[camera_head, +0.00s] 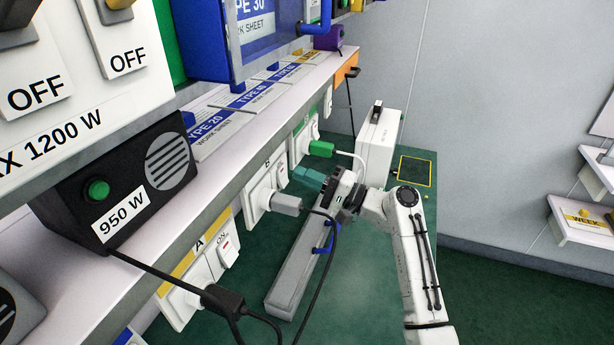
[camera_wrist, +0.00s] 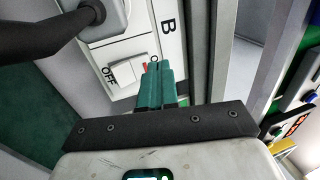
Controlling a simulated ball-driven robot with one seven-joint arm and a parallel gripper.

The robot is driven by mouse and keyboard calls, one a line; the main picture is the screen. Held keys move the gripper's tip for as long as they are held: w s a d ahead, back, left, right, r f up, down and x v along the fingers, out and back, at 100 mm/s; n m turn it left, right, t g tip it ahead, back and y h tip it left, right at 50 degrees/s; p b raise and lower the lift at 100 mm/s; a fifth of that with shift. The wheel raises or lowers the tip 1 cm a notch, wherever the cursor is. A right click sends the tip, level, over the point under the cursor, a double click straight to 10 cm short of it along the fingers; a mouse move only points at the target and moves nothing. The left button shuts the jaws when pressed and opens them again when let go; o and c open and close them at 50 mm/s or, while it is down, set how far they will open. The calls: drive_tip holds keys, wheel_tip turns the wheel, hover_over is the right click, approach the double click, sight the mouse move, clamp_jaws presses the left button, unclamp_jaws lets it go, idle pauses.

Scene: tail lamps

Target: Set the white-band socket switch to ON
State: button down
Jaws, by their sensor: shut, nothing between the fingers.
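The white-band socket B (camera_head: 256,205) is on the wall panel, between the yellow-band socket A and a green-band socket. In the wrist view its plate (camera_wrist: 138,45) carries the letter B and a white rocker switch (camera_wrist: 124,73). OFF is printed at the switch's left end. A red mark and part of the ON label show at its right end, partly behind my fingers. I cannot tell which way the rocker is pressed. My gripper (camera_head: 298,172) has teal fingers, shut and empty, with tips close to the ON end in the wrist view (camera_wrist: 157,66); contact is unclear.
A grey plug (camera_head: 287,203) with a black cable sits in socket B. Socket A (camera_head: 203,275) is nearer, with a black plug. A green plug (camera_head: 321,149) is farther along. A grey power strip (camera_head: 297,275) and a white box (camera_head: 378,145) are on the green bench.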

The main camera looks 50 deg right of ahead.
drive_tip(key=s+d+b, duration=0.2)
drive_tip(key=s+d, duration=0.2)
drive_tip(key=s, duration=0.6)
drive_tip(key=shift+r, duration=0.3)
idle(2.8)
